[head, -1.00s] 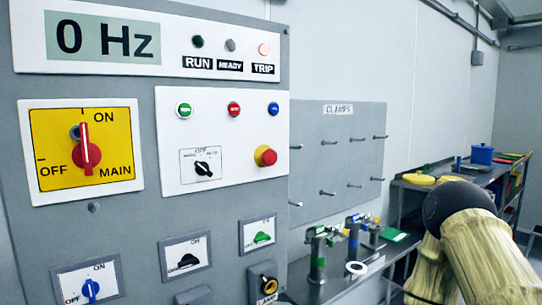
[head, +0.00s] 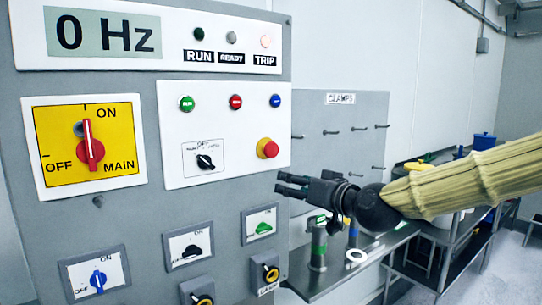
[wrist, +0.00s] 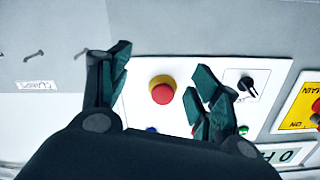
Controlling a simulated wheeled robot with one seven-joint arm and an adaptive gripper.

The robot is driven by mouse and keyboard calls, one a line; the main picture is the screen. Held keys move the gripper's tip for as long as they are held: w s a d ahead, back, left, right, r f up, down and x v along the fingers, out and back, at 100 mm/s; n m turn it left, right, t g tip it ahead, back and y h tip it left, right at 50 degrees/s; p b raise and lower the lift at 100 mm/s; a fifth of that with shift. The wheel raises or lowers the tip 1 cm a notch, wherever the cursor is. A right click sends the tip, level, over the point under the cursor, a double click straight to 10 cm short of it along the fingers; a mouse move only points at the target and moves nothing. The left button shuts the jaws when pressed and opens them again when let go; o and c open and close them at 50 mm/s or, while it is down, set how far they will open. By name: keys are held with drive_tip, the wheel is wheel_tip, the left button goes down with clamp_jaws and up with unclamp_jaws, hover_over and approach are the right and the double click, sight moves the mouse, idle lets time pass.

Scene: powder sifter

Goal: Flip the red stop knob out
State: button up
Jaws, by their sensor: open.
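The red stop knob (head: 270,149) is a round red mushroom button on a yellow ring, at the lower right of the white button plate (head: 215,185). It also shows in the wrist view (wrist: 162,93), between my fingers in the picture. My gripper (head: 278,184) is open and empty. In the head view its fingertips point left, a little below the knob. In the wrist view my gripper (wrist: 160,75) has one finger on each side of the knob, apart from it. How far the fingertips are from the panel I cannot tell.
A black selector (head: 205,162) sits left of the knob, and the red main switch (head: 89,146) is further left. Lower switches (head: 188,249) line the panel below. A clamp board (head: 345,150) with pegs and a bench (head: 335,268) lie to the right.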

drive_tip(key=y, duration=0.1)
approach(274, 150)
drive_tip(key=shift+n+t, duration=0.3)
drive_tip(key=shift+t, duration=0.1)
drive_tip(key=shift+f+p+x, duration=0.15)
drive_tip(key=shift+p+x, duration=1.1)
drive_tip(key=shift+x, duration=1.5)
drive_tip(key=shift+f+p+x, duration=0.15)
drive_tip(key=shift+p+x, duration=1.05)
drive_tip(key=shift+x, duration=1.55)
drive_tip(key=shift+s+a, duration=0.1)
